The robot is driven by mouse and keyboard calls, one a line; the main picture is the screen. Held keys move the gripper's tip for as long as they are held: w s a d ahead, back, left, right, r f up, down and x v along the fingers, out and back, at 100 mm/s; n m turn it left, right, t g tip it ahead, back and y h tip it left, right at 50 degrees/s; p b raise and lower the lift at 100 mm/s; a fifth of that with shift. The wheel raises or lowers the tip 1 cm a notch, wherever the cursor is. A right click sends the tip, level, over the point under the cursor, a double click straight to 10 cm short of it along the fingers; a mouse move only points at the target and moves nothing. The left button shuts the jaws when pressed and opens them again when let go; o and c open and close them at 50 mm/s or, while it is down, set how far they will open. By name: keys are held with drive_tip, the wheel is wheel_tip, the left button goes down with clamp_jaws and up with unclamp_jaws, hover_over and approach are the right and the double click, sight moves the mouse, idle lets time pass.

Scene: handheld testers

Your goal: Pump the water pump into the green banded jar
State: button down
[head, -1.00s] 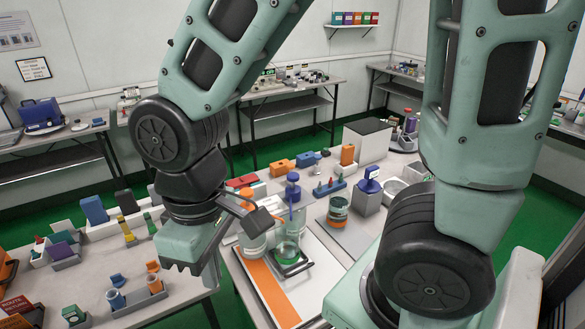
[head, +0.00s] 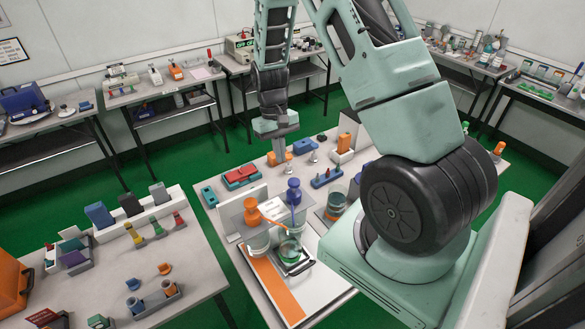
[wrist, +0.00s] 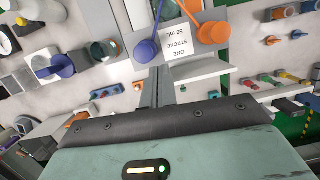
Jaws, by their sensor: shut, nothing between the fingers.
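Two pump bottles stand side by side: one with an orange head (head: 252,211), one with a blue head (head: 293,194). No label tells me which holds water. The clear green banded jar (head: 290,251) stands on a small dark-rimmed tray in front of them, near both spouts. My gripper (head: 279,158) is above and behind the pumps in the head view, its fingers shut and empty. In the wrist view, the shut fingers (wrist: 161,84) appear just below the blue pump head (wrist: 145,50), apart from the orange pump head (wrist: 212,33). The wrist view does not clearly show the green banded jar.
A sign reading "ONE STROKE 50 mL" (wrist: 181,42) is near the pumps. An orange strip (head: 277,289) lies on the white board at the front. Another jar (head: 335,204) stands right of the pumps, partly behind my arm. Red cases (head: 241,177) lie behind.

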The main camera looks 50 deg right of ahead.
sight(293, 180)
drive_tip(key=d, duration=0.3)
drive_tip(key=shift+s+d+f+m, duration=0.1)
drive_tip(key=shift+d+f+m, duration=0.15)
drive_tip(key=shift+f+m, duration=0.05)
drive_tip(key=shift+f, duration=0.1)
drive_tip(key=b+x, duration=0.4)
drive_tip(key=x, duration=0.2)
drive_tip(key=shift+s+a+f+b, duration=0.1)
drive_tip(key=shift+s+f+b, duration=0.1)
drive_tip(key=shift+f+b, duration=0.2)
